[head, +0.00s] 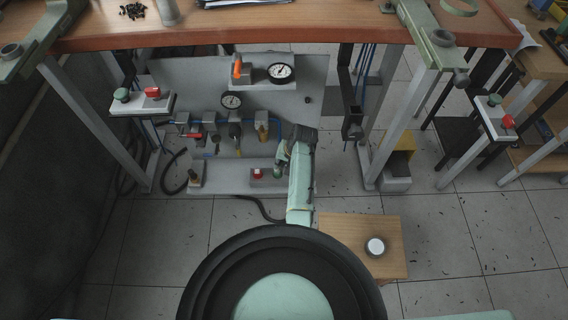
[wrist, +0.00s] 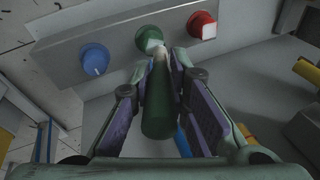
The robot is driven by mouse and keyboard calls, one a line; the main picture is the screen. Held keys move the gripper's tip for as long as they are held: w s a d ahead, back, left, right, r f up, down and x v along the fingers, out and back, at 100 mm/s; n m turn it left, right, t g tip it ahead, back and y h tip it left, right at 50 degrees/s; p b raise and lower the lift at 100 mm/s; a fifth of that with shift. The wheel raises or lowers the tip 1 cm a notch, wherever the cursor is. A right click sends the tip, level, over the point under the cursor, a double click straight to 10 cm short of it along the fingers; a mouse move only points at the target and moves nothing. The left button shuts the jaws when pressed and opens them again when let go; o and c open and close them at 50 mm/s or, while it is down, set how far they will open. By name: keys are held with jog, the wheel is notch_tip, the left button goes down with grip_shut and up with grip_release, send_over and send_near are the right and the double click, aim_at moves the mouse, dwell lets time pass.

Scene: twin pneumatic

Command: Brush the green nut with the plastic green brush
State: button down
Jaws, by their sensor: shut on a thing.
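The green nut (wrist: 149,38) is on a grey bar, between a blue nut (wrist: 94,59) and a red nut (wrist: 203,26) in the wrist view. My gripper (wrist: 159,66) is shut on the dark green brush (wrist: 158,105), with a finger on each side of its handle. The brush's pale bristle end points at the green nut and overlaps its lower edge in the picture; I cannot tell whether they touch. In the head view my gripper (head: 282,164) is low at the grey panel, beside the red nut (head: 257,174). The brush is hard to make out there.
The grey panel (head: 318,85) carries gauges, valves and blue hoses above my gripper. A wooden workbench (head: 300,27) overhangs it. A small wooden stool (head: 335,230) with a white round piece (head: 375,246) stands in front. Floor at left front is clear.

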jog(key=shift+s+d+p, duration=0.4)
jog(key=shift+s+d, duration=0.05)
jog(key=shift+d, duration=0.3)
jog(key=shift+r, duration=0.1)
notch_tip(320, 180, up, 5)
jog(key=p, duration=0.4)
jog(key=shift+r, duration=0.45)
jog(key=shift+r, duration=1.5)
